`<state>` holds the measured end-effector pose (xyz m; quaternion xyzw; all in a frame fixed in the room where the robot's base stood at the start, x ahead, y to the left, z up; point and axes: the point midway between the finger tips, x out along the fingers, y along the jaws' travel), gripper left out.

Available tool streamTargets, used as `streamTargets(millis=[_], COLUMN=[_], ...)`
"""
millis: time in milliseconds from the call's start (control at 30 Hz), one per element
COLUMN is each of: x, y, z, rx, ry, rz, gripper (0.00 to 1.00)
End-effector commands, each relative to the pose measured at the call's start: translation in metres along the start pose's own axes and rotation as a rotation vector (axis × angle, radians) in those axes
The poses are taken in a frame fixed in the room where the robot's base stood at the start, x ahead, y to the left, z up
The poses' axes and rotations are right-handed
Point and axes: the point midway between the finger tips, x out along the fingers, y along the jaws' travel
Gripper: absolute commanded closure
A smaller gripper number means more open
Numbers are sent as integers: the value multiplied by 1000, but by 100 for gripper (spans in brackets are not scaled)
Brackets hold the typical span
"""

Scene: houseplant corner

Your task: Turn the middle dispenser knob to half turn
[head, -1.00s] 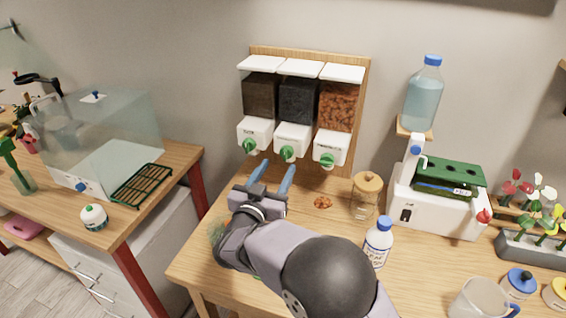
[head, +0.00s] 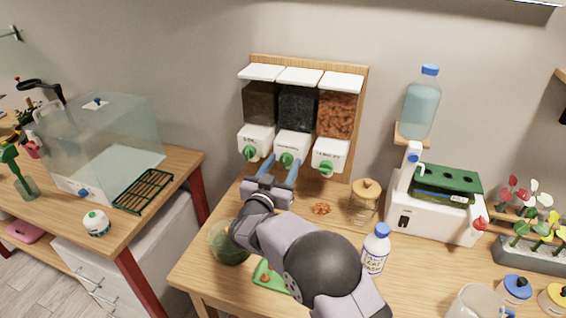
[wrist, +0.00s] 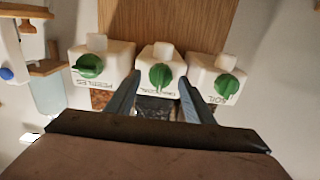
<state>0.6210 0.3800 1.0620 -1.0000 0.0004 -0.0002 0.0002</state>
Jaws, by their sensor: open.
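The middle dispenser (head: 293,143) is a white spout box under a dark-filled bin on a wooden wall board. Its green knob (head: 287,159) faces out, and its grip ridge looks roughly upright in the wrist view (wrist: 160,76). My gripper (head: 280,167) is open, its two blue fingers pointing at the middle dispenser. In the wrist view the fingers (wrist: 158,86) stand on either side of the middle knob, with nothing held. I cannot tell whether they touch it. The left knob (head: 250,153) and right knob (head: 327,168) are also green.
A lidded glass jar (head: 364,203) and a white bottle (head: 375,248) stand right of my arm. Brown pellets (head: 320,209) lie on the table below the dispensers. A round green plant (head: 228,243) and a green tray (head: 268,276) are beside my arm.

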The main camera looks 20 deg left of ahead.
Motion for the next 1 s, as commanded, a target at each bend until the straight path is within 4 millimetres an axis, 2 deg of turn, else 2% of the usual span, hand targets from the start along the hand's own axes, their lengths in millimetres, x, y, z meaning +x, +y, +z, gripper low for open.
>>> streamTargets(millis=[267,433,467,767,1000], x=[2,2,1,1,1], y=[0,0,0,0,0], z=[1,1,1,2,4], rx=[-1,-1,-1,23,124], ry=[-1,-1,-1,0,1], rz=[0,0,0,0,-1], gripper=[52,90,92,92,92])
